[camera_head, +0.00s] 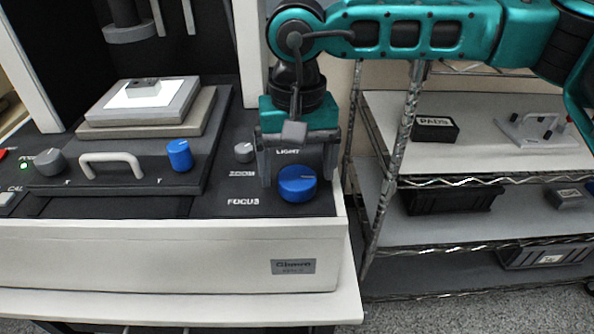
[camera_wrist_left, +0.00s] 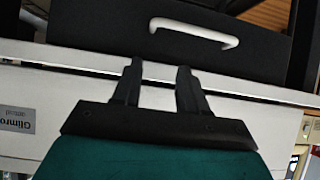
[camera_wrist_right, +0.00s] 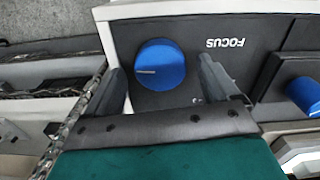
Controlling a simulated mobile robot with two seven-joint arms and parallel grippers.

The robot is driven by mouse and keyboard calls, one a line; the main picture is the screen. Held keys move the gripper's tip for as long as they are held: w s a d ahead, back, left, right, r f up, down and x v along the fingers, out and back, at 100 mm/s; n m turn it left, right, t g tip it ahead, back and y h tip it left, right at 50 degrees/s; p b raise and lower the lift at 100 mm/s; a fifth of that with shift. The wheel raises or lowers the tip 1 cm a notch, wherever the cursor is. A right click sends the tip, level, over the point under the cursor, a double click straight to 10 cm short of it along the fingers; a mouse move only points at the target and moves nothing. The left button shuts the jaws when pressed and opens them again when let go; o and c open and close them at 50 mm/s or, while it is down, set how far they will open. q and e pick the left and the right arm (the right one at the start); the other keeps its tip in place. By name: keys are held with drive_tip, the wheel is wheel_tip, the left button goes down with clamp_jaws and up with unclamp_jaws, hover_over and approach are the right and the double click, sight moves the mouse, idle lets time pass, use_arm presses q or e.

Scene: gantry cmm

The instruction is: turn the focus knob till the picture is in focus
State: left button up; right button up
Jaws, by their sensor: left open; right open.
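The blue focus knob (camera_head: 298,184) sits at the right end of the machine's dark panel, beside the word FOCUS. In the right wrist view the knob (camera_wrist_right: 160,65) shows a pale pointer line and lies just beyond and between the fingertips. My right gripper (camera_wrist_right: 160,85) is open, with a finger to each side of the knob; I cannot tell whether either touches it. In the head view this gripper (camera_head: 300,165) hangs over the knob from behind. My left gripper (camera_wrist_left: 160,72) is open and empty in front of the machine. No screen with a picture is in view.
A small grey zoom knob (camera_head: 244,152), another blue knob (camera_head: 180,155) and a white handle (camera_head: 112,160) are near. A raised stage (camera_head: 150,108) carries a lit plate with a small part. A wire shelf (camera_head: 490,145) with bins stands at right.

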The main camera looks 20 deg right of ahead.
drive_tip(key=shift+f, duration=0.6)
drive_tip(key=c, duration=1.1)
drive_tip(key=shift+o, duration=0.2)
